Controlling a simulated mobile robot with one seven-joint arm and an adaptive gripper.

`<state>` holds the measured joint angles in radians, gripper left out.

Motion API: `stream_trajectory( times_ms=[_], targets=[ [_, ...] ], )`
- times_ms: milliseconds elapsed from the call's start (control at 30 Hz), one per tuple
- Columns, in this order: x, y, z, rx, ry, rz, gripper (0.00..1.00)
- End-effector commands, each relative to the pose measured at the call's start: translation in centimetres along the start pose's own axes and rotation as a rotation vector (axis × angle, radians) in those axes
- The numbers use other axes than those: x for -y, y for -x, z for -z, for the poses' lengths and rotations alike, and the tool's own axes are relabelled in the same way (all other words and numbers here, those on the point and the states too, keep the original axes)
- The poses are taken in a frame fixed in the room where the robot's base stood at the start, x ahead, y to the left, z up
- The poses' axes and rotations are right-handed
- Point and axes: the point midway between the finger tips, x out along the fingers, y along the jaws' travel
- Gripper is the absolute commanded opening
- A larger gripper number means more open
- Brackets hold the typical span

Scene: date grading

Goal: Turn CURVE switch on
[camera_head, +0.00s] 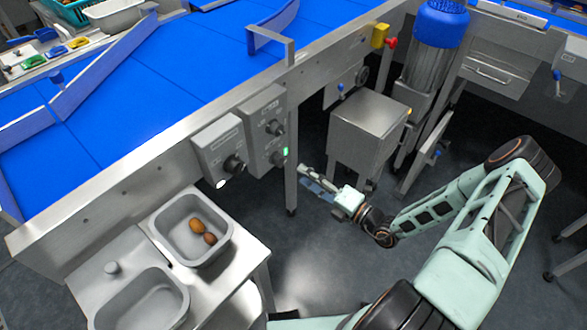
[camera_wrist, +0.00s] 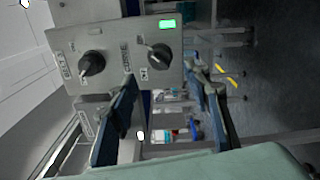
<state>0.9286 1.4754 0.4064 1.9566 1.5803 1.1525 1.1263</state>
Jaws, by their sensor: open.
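The grey control box (camera_head: 262,110) hangs under the conveyor edge in the head view and fills the upper left of the wrist view (camera_wrist: 110,40). It carries two black rotary knobs. The CURVE label reads sideways between them in the wrist view, beside the right-hand knob, the CURVE switch (camera_wrist: 158,55). This appears to be the lower knob (camera_head: 279,158) in the head view. A green lamp (camera_wrist: 167,24) is lit near it. My gripper (camera_wrist: 160,72) is open and empty, its fingertips on either side below the CURVE switch in the wrist view. Contact is not visible.
A second control box (camera_head: 217,143) with a knob and white lamp sits to the left. A steel leg (camera_head: 291,180) stands just left of my gripper. A steel cabinet (camera_head: 370,125) stands behind it. A grey basin (camera_head: 165,222) holding brown dates is at lower left.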

Motion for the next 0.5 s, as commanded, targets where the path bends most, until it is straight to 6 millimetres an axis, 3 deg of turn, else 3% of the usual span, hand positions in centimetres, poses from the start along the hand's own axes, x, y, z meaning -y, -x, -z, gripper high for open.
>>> stream_trajectory(
  times_ms=[200,500],
  targets=[
    [-0.1,2.5,0.0,-0.001,0.0,-0.001,0.44],
    [0.0,2.9,0.0,-0.001,-0.001,0.0,0.44]
  ],
)
